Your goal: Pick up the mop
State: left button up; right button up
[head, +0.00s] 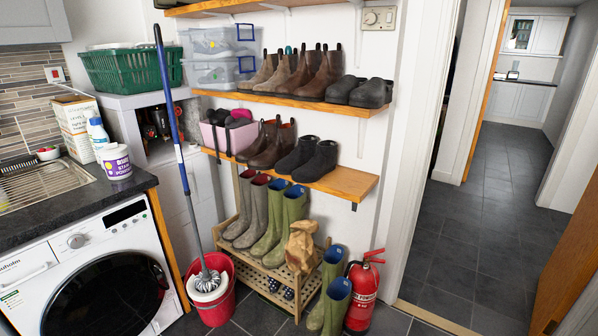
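The mop (173,125) stands upright, tilted a little, with a long blue handle. Its grey-white head (207,279) rests in the wringer at the top of a red bucket (215,308) on the floor. The handle's top reaches in front of the green basket and leans near the shelves. Neither of my grippers shows in the head view.
A washing machine (100,278) under a dark counter (75,203) stands left of the bucket. A wooden rack (272,276) with wellies is to its right, then loose green wellies (337,303) and a red fire extinguisher (361,295). Shoe shelves (345,182) jut out above. The tiled hallway floor (475,220) is clear.

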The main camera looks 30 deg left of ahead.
aim_at(208, 282)
jog(key=u, duration=0.6)
jog(key=i, duration=1.75)
jog(key=u, duration=0.55)
